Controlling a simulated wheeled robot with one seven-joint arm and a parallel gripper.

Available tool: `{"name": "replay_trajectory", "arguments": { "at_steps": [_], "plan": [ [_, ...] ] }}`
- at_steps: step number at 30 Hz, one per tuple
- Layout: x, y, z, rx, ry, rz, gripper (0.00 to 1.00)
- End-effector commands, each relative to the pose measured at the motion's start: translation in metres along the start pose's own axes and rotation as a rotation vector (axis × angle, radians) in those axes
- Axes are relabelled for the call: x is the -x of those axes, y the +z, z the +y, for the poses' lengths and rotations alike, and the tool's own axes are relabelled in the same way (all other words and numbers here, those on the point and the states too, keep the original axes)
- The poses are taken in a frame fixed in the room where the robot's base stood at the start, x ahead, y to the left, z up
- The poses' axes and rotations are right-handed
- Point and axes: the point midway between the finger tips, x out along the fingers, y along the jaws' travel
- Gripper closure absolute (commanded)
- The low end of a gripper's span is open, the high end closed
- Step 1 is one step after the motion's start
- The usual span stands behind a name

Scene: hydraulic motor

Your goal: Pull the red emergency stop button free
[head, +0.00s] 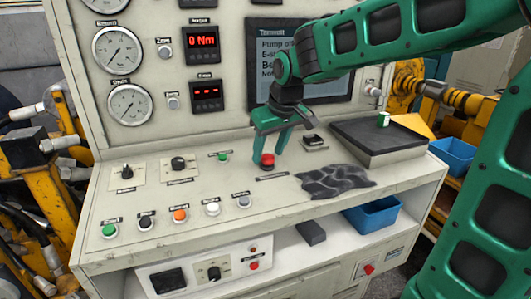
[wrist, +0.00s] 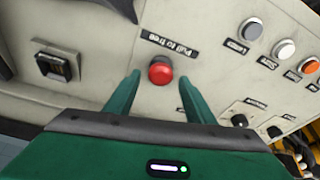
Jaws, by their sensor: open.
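The red emergency stop button (head: 267,160) stands on the sloped panel of the console, near a dark cloth. In the wrist view the red button (wrist: 160,71) lies between the tips of my two green fingers, with a gap on each side. A label reading "Pull to free" (wrist: 170,44) is beside it on the panel. My gripper (head: 267,157) points down over the button and is open and empty. In the wrist view my gripper (wrist: 157,82) shows its fingers on either side of the button, apart from it.
A dark crumpled cloth (head: 335,181) lies right of the button. A black rocker switch (head: 313,141) and a dark flat box (head: 378,138) are further right. A row of coloured buttons (head: 179,215) lines the panel's front left. Blue bins (head: 372,216) sit lower down.

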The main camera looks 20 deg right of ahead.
Motion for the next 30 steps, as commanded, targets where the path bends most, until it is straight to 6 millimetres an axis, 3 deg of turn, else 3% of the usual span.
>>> {"name": "replay_trajectory", "arguments": {
  "at_steps": [11,17,18,30],
  "plan": [
    [-0.006,0.0,0.0,0.0,0.0,0.0,0.51],
    [-0.006,0.0,0.0,0.0,0.0,0.0,0.96],
    [-0.006,0.0,0.0,-0.001,0.0,0.0,1.0],
    [0.007,-0.003,0.001,-0.001,0.001,0.001,1.0]
  ]
}}
